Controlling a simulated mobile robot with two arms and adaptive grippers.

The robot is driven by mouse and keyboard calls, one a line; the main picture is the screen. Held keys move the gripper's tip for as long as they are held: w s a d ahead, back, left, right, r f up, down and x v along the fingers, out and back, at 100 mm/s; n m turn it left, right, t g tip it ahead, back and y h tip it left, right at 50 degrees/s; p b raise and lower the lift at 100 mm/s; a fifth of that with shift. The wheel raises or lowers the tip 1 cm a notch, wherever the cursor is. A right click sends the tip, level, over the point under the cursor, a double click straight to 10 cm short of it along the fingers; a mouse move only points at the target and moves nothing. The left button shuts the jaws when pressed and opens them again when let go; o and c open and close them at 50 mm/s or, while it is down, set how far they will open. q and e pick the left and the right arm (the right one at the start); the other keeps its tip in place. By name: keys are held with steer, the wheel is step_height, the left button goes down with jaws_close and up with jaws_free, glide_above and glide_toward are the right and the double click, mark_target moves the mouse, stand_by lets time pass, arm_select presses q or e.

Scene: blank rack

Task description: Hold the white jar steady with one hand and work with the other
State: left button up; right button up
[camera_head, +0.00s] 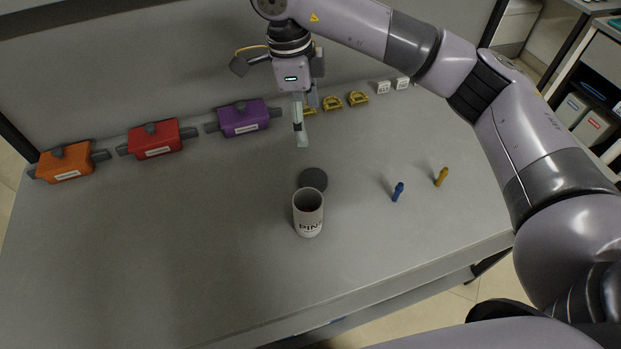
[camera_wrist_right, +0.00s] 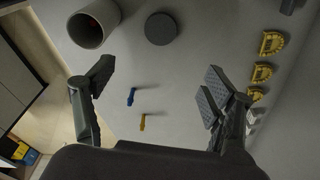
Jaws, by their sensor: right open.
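The white jar (camera_head: 308,220), lettered "PINS", stands upright and open near the middle of the table, with something reddish inside. It also shows in the right wrist view (camera_wrist_right: 88,30). A dark grey round disc (camera_head: 313,178), perhaps its lid, lies flat just behind the jar; the right wrist view shows it too (camera_wrist_right: 160,28). A blue pin (camera_head: 398,192) and a yellow pin (camera_head: 441,177) stand on the table to the right. My right gripper (camera_head: 301,142) is open and empty above the table, behind the disc and apart from the jar. My left gripper is not in view.
Orange (camera_head: 66,162), red (camera_head: 156,139) and purple (camera_head: 242,118) boxes with grey side handles line the back left. Yellow clamp-like pieces (camera_head: 333,104) and small white labelled blocks (camera_head: 402,84) stand along the back right. The front and left tabletop (camera_head: 160,240) is clear.

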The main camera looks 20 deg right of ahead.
steer(key=p, duration=0.3)
glide_above(312, 179)
step_height(312, 179, down, 11)
steer(key=shift+s+a+f, duration=0.1)
steer(key=shift+f, duration=0.4)
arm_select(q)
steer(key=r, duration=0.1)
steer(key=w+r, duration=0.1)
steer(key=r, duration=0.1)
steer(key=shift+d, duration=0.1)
